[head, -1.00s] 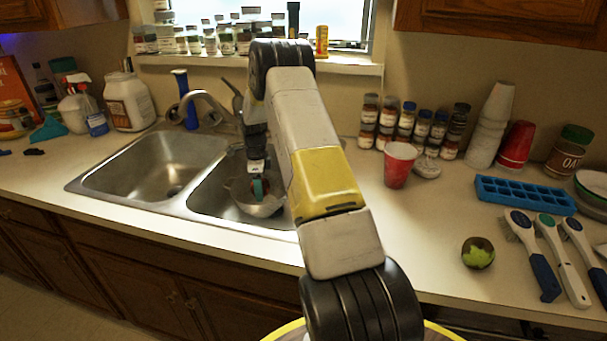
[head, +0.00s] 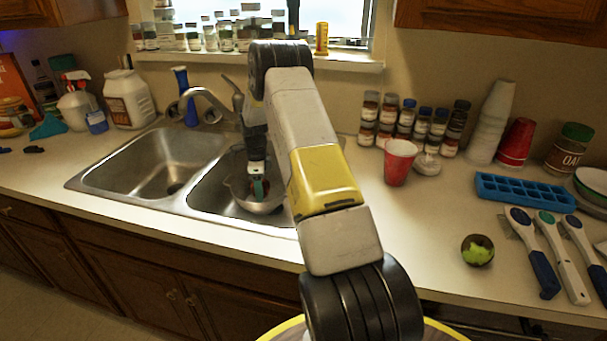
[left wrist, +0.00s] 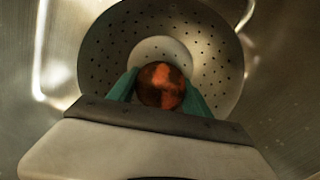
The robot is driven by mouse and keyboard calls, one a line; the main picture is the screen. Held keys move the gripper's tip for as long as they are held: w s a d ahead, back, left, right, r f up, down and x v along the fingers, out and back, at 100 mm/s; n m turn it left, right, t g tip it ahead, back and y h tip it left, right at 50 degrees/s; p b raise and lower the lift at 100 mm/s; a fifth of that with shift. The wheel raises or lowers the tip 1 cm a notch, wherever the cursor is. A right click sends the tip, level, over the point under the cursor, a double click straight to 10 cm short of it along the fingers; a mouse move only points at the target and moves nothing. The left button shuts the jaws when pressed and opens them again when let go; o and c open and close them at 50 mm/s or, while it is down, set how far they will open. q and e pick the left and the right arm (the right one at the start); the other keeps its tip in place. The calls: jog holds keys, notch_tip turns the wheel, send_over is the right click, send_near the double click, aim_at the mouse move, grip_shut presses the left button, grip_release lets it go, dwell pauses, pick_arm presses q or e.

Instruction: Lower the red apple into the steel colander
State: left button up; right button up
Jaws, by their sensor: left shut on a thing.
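The steel colander (head: 250,204) sits in the right basin of the sink. In the left wrist view the colander (left wrist: 105,45) shows as a round perforated bowl with a plain pale ring at its centre. My left gripper (head: 260,189) points down within the colander's outline in the head view. Its teal fingers are shut on the red apple (left wrist: 161,84), one on each side. The apple shows dark red with orange patches, in front of the colander's centre. I cannot tell whether it touches the colander's bottom. In the head view the fingers mostly hide the apple. My right gripper is not in view.
The double sink's left basin (head: 150,170) is empty. The faucet (head: 205,98) rises behind the basins, close to my left arm. A red cup (head: 399,162), spice jars and a blue ice tray (head: 525,192) stand on the counter to the right.

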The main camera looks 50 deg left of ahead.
pick_arm(q)
jog(key=shift+f, duration=1.2)
dwell(0.5)
dwell(0.3)
jog(key=o, duration=1.6)
notch_tip(320, 180, up, 8)
jog(key=shift+f, duration=0.1)
